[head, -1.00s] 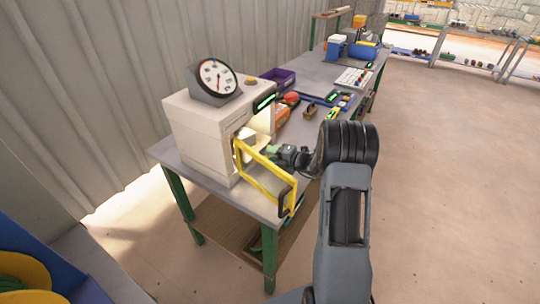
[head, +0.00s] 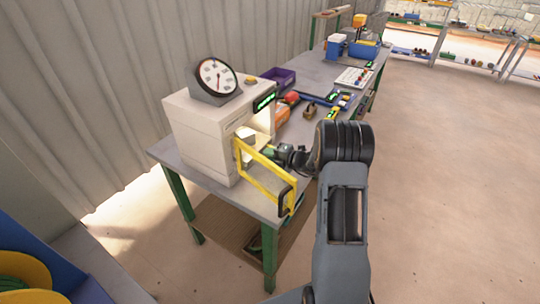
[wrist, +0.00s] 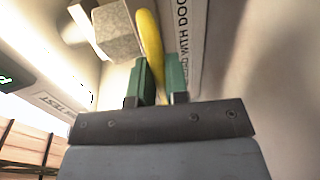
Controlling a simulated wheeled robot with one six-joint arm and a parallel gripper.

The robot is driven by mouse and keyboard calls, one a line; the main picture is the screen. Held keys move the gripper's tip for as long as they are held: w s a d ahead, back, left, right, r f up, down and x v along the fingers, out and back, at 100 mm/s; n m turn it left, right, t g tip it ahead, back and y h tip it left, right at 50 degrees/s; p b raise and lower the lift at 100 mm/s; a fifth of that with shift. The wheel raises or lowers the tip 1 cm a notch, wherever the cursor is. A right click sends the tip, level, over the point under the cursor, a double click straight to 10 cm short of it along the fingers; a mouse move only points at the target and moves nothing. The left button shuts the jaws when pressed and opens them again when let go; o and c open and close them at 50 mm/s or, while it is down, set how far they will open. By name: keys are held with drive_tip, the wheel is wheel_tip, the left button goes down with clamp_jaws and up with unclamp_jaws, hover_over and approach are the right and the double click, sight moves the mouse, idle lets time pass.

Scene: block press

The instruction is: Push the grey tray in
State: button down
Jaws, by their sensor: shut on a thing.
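The press (head: 205,140) is a cream box on the table with its front opening lit inside. A yellow-framed door (head: 262,172) stands open in front of it. A pale block (head: 245,133) shows inside the opening; in the wrist view a grey speckled block (wrist: 118,38) is at the upper left. My gripper (head: 272,151) is at the opening, behind the door frame. In the wrist view its green fingers (wrist: 162,72) are shut on a yellow bar (wrist: 150,40). I cannot tell whether this bar belongs to the grey tray. The tray itself is mostly hidden.
A dial gauge (head: 215,77) sits on top of the press. A purple bin (head: 278,78), an orange box (head: 281,115) and small items lie on the table behind it. The door's black handle (head: 288,198) juts over the table's front edge. The floor at right is clear.

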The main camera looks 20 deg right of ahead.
sight(261, 151)
drive_tip(key=x, duration=0.2)
drive_tip(key=r+x, duration=0.1)
drive_tip(key=x, duration=0.1)
drive_tip(key=shift+w+a+f, duration=0.1)
drive_tip(key=c, duration=1.1)
unclamp_jaws()
drive_tip(key=shift+c, duration=0.2)
drive_tip(key=v, duration=1.4)
drive_tip(key=shift+b, duration=0.4)
